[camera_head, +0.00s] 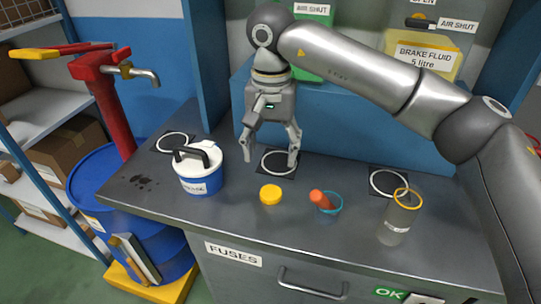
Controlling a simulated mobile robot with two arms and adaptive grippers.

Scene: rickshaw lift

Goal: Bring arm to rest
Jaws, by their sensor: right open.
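My right arm comes in from the right and reaches over the grey metal counter (270,222). My right gripper (271,160) points down with its fingers spread apart, and nothing shows between them. It is above or at a white ring mark (280,163) near the back of the counter. My left gripper is not in view.
A white and blue canister (201,182) stands left of the gripper. In front are a yellow lid (270,194), a teal cup (327,206) with an orange item, and a clear yellow-rimmed cylinder (397,221). A red hand pump (104,85) tops a blue drum at left.

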